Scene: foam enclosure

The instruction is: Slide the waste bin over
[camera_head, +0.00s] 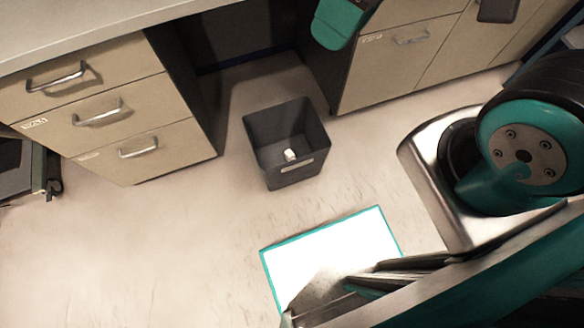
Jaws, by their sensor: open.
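The waste bin (285,145) is a dark grey, open-topped, square-sided bin with a light label on its front wall. It stands upright on the floor in front of the dark opening between two drawer units. A small white object (290,155) lies inside it. A white rectangle with a teal border (325,248) is on the floor in front of the bin, apart from it. Its lower part is hidden behind my metal and teal body parts. I cannot make out my gripper's fingertips in this view. No part of me touches the bin.
A beige drawer unit (110,110) stands left of the bin, and another cabinet (430,50) stands to its right, under the worktop (120,20). A dark object (35,170) is at the left edge. The floor (140,240) is clear at left and between bin and rectangle.

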